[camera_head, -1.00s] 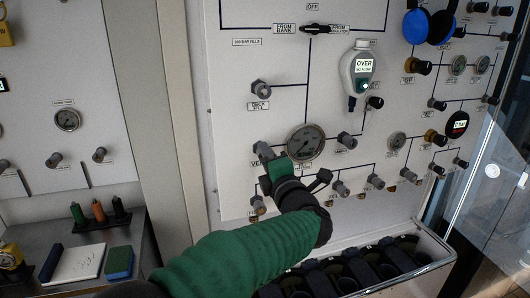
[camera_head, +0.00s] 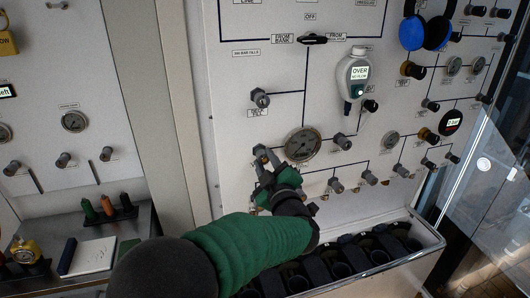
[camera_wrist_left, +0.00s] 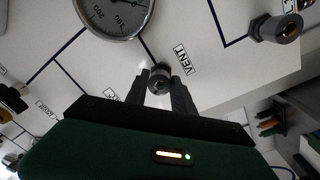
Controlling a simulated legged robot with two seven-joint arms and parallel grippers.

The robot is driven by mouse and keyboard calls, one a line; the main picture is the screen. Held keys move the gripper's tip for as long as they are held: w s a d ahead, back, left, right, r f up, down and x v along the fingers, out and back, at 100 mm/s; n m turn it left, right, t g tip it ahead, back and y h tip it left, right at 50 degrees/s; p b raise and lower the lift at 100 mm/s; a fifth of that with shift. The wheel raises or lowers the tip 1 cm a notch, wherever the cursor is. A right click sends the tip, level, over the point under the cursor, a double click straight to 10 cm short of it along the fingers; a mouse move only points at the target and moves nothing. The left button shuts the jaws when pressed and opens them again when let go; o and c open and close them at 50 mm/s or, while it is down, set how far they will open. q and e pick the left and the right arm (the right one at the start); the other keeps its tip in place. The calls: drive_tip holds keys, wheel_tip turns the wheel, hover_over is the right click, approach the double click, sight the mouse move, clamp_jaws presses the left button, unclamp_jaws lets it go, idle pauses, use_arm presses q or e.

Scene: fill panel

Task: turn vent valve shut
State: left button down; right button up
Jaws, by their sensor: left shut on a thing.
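The vent valve (camera_head: 260,151) is a small grey knob on the white panel, left of the large round gauge. In the left wrist view the knob (camera_wrist_left: 160,70) sits between my fingertips, beside the printed VENT label (camera_wrist_left: 181,58). My left gripper (camera_head: 262,161) reaches up to the knob from below, with its green and black wrist behind it. In the left wrist view the gripper (camera_wrist_left: 160,78) is shut on the knob, one finger on each side. The fingers partly cover the knob, so its turn angle is hard to tell. My right gripper is not in view.
The round gauge (camera_head: 303,144) is close to the right of the valve. Another grey knob (camera_head: 260,97) is above it. A rack of dark round holders (camera_head: 340,262) runs below the panel.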

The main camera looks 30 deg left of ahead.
use_arm(q)
drive_tip(key=m+p, duration=0.4)
drive_tip(key=m, duration=0.1)
drive_tip(key=shift+d+f, duration=0.1)
drive_tip(key=shift+f, duration=0.15)
drive_tip(key=shift+s+f+m+p, duration=0.1)
drive_tip(key=shift+f+m+p, duration=0.05)
drive_tip(key=shift+m+p, duration=0.7)
drive_tip(key=c, duration=1.3)
unclamp_jaws()
drive_tip(key=shift+c, duration=0.2)
drive_tip(key=shift+o, duration=1.3)
drive_tip(key=shift+r, duration=0.2)
drive_tip(key=b+v, duration=0.1)
drive_tip(key=v, duration=1.5)
drive_tip(key=shift+s+d+b, duration=0.2)
drive_tip(key=shift+s+b, duration=0.05)
drive_tip(key=shift+b, duration=0.15)
